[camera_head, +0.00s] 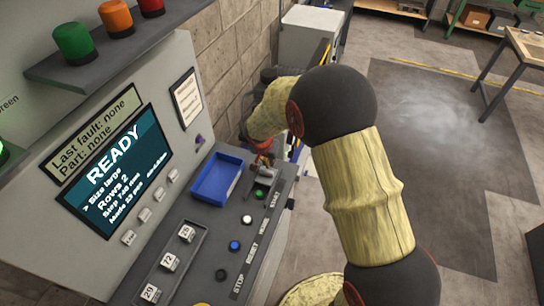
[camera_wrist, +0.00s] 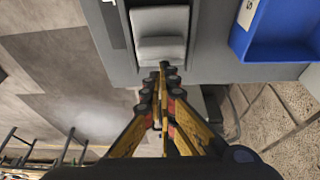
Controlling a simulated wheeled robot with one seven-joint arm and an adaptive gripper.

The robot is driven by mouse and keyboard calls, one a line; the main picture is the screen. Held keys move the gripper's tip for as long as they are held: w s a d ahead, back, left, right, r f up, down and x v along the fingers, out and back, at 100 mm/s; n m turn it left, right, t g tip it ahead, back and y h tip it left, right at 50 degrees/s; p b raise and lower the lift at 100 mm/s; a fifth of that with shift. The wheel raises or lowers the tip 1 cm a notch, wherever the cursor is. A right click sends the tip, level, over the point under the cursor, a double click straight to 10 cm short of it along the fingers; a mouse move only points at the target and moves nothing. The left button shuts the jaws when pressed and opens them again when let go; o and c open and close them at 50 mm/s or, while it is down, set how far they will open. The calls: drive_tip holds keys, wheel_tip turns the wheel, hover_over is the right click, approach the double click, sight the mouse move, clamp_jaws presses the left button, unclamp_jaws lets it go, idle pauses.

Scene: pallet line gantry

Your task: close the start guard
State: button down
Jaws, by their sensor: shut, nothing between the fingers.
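The start guard (camera_head: 266,172) is a small grey flap at the far end of the console's button row. It looks raised, with the green start button (camera_head: 259,194) showing in front of it. In the wrist view the grey guard (camera_wrist: 160,25) fills the top middle, and the green button is not visible. My gripper (camera_head: 262,160) is at the guard's far side. In the wrist view my gripper (camera_wrist: 165,70) is shut and empty, its tips close to the guard's lower edge. I cannot tell whether they touch it.
A blue tray (camera_head: 217,180) lies left of the guard; its rim also shows in the wrist view (camera_wrist: 240,42). White, blue and black buttons (camera_head: 234,245) run nearer along the panel. The READY screen (camera_head: 115,170) stands at left. Open floor lies beyond the console's right edge.

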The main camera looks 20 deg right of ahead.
sight(267, 171)
drive_tip(key=shift+s+a, duration=0.1)
drive_tip(key=shift+a, duration=0.05)
drive_tip(key=s+a+b, duration=0.4)
drive_tip(key=s+b, duration=0.1)
drive_tip(key=shift+s+a+f, duration=0.15)
drive_tip(key=shift+s+a, duration=0.1)
drive_tip(key=shift+a, duration=0.05)
drive_tip(key=shift+s+a, duration=0.25)
drive_tip(key=shift+s, duration=0.2)
drive_tip(key=shift+w+d+b, duration=0.3)
drive_tip(key=shift+w+b, duration=0.05)
drive_tip(key=shift+w, duration=0.05)
drive_tip(key=w+d, duration=0.2)
drive_tip(key=shift+w+d, duration=0.1)
drive_tip(key=shift+w, duration=0.25)
drive_tip(key=v, duration=1)
drive_tip(key=shift+p, duration=0.45)
